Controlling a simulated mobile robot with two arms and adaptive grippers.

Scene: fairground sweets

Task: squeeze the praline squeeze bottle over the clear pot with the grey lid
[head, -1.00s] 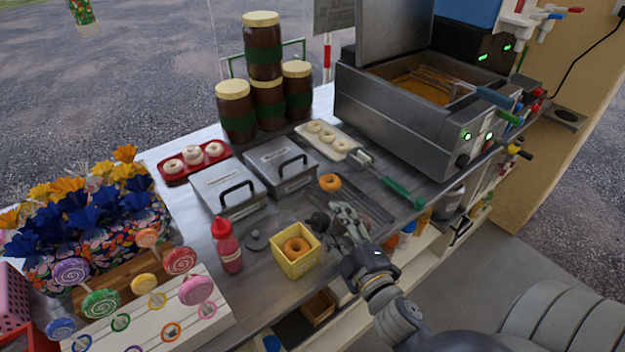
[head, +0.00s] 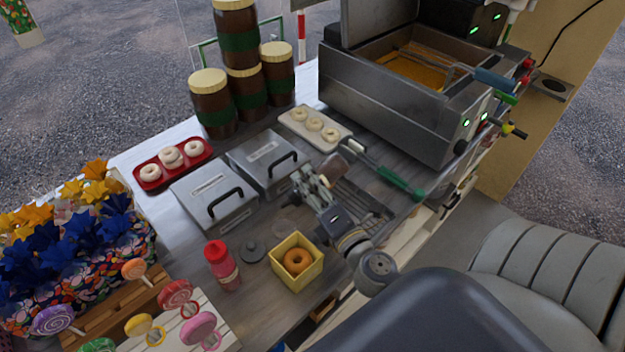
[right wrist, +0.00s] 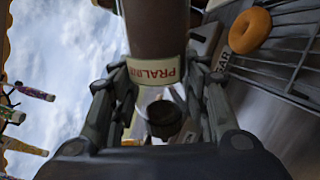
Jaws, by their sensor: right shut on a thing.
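My right gripper (head: 313,187) is shut on the praline squeeze bottle (head: 330,166), above the counter by the steel boxes. Its fingers hide much of the bottle. In the right wrist view the brown bottle (right wrist: 157,30) sits between the fingers, its PRALINE label upside down in the picture. Below the label is a dark round part (right wrist: 163,118); I cannot tell whether it is the nozzle. A grey lid (head: 253,251) lies flat on the counter. A faint clear shape (head: 286,227) beside it looks like the clear pot. My left gripper is not in view.
A yellow box (head: 297,278) with a doughnut stands just in front, and a red bottle (head: 222,268) stands left of the lid. Steel boxes (head: 215,203), a wire rack (head: 365,200) and a fryer (head: 400,110) crowd the back and right.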

